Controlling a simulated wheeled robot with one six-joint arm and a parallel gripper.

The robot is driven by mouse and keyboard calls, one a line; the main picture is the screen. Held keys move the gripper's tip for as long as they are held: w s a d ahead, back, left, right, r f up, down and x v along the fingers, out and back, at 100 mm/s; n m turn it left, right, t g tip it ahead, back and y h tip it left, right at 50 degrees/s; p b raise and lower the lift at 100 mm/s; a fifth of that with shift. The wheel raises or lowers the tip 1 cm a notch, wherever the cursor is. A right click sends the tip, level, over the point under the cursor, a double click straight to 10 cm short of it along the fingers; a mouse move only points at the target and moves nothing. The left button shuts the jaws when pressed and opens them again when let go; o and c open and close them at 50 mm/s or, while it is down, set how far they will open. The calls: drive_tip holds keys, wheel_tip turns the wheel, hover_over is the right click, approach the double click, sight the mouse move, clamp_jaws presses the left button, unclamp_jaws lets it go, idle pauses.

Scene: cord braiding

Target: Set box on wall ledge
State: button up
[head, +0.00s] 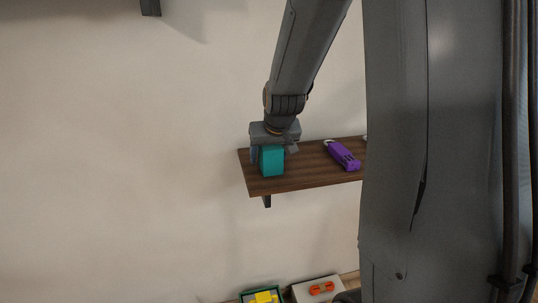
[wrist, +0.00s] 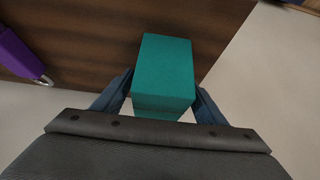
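The teal box (head: 271,161) is at the left end of the brown wooden wall ledge (head: 310,180). It is upright, on the ledge or just above it; I cannot tell which. My gripper (head: 270,155) comes down from above, with its fingers on either side of the box. In the wrist view the box (wrist: 163,75) sits between the two blue fingertips, which look closed against its sides. The ledge surface (wrist: 95,45) shows behind it, and the box overlaps the ledge's edge in this view.
A purple object (head: 343,155) with a metal loop lies on the ledge to the right of the box. My arm hides the ledge's right end. Below are a green tray (head: 246,296) with yellow pieces and a pale case (head: 304,293) with orange parts.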

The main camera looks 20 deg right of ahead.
drive_tip(key=shift+s+r, duration=0.15)
drive_tip(key=shift+r, duration=0.3)
drive_tip(key=b+v, duration=0.1)
drive_tip(key=v, duration=1)
drive_tip(key=s+a+f+n+g, duration=0.1)
drive_tip(key=s+a+f+g, duration=0.1)
drive_tip(key=s+a+f, duration=0.3)
drive_tip(key=s+a+f+n+g+y, duration=0.1)
drive_tip(key=s+a+f+g, duration=0.2)
drive_tip(key=s+f, duration=0.8)
wheel_tip(320, 180, down, 2)
drive_tip(key=a, duration=0.2)
drive_tip(key=shift+a+f, duration=0.25)
drive_tip(key=shift+a, duration=0.1)
